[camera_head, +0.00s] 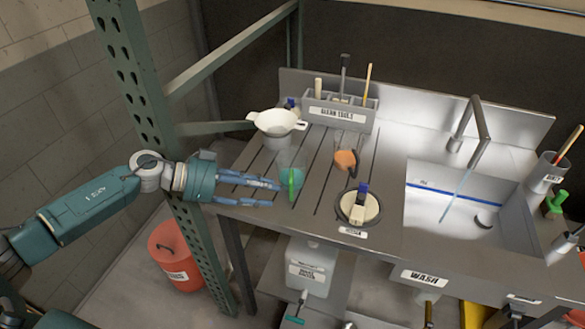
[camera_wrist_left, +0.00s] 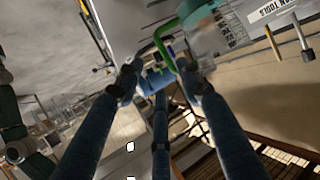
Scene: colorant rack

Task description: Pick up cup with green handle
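The clear cup (camera_head: 293,158) with teal contents stands near the left front edge of the slatted metal counter. Its green handle (camera_head: 291,184) faces the front edge. In the left wrist view the cup (camera_wrist_left: 212,38) is at the upper right, with its green handle (camera_wrist_left: 164,36) just beyond the fingertips. My left gripper (camera_head: 272,193) reaches in from the left, close to the handle. It also shows in the left wrist view (camera_wrist_left: 158,72), with its fingers apart and nothing seen between them. Whether a finger touches the handle is unclear. My right gripper is not in view.
A white strainer-like bowl (camera_head: 275,122) stands behind the cup. An orange-brown item (camera_head: 346,160) and a round holder (camera_head: 358,207) are to its right. A grey tool caddy (camera_head: 340,112) stands at the back. A green rack post (camera_head: 150,100) rises beside my left arm. The sink (camera_head: 460,205) is right.

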